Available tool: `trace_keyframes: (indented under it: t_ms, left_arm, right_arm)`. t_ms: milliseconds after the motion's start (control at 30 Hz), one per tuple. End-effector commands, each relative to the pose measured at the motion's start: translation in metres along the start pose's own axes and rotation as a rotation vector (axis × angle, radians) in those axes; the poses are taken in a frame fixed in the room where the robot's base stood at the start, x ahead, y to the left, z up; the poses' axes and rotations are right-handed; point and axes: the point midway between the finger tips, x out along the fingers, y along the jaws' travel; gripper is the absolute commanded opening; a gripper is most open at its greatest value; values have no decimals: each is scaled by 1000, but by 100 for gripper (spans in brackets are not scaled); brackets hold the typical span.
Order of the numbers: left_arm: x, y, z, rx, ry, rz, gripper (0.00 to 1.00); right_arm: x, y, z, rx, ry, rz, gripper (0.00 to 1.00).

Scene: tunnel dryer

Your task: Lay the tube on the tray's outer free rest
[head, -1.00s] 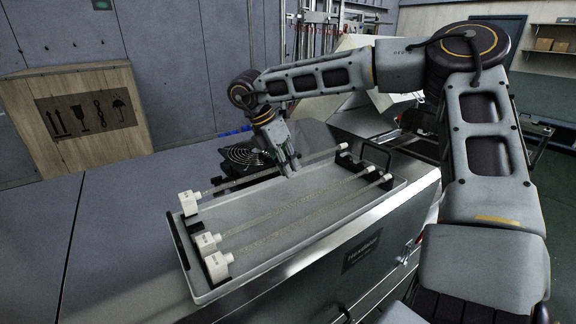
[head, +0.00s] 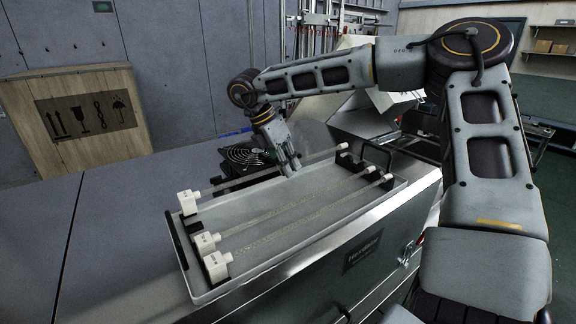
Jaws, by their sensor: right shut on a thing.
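My right gripper (head: 289,168) is shut on a thin tube with a white block-shaped end (head: 188,203), over the far long side of the grey tray (head: 257,201). The tube runs along that side, its other end by the dark notched rests (head: 360,165) at the tray's right end. I cannot tell whether it touches the rests. Two more tubes lie side by side along the near half, with white end blocks (head: 205,243) (head: 217,266) at the left. Dark rests also show at the left end (head: 177,238). My left gripper is not in view.
The tray lies on a metal machine top with a labelled front panel (head: 363,251). A round fan grille (head: 241,154) is just behind the tray. A wooden crate (head: 85,115) stands at the back left. The grey surface left of the tray is clear.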

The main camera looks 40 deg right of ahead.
Motion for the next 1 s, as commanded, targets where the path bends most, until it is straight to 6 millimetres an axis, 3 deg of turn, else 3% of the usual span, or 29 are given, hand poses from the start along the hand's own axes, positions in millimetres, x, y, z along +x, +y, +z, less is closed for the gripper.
trace_keyframes:
  t_ms: [1000]
  left_arm:
    - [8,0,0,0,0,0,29]
  right_arm:
    - [0,0,0,0,0,0,0]
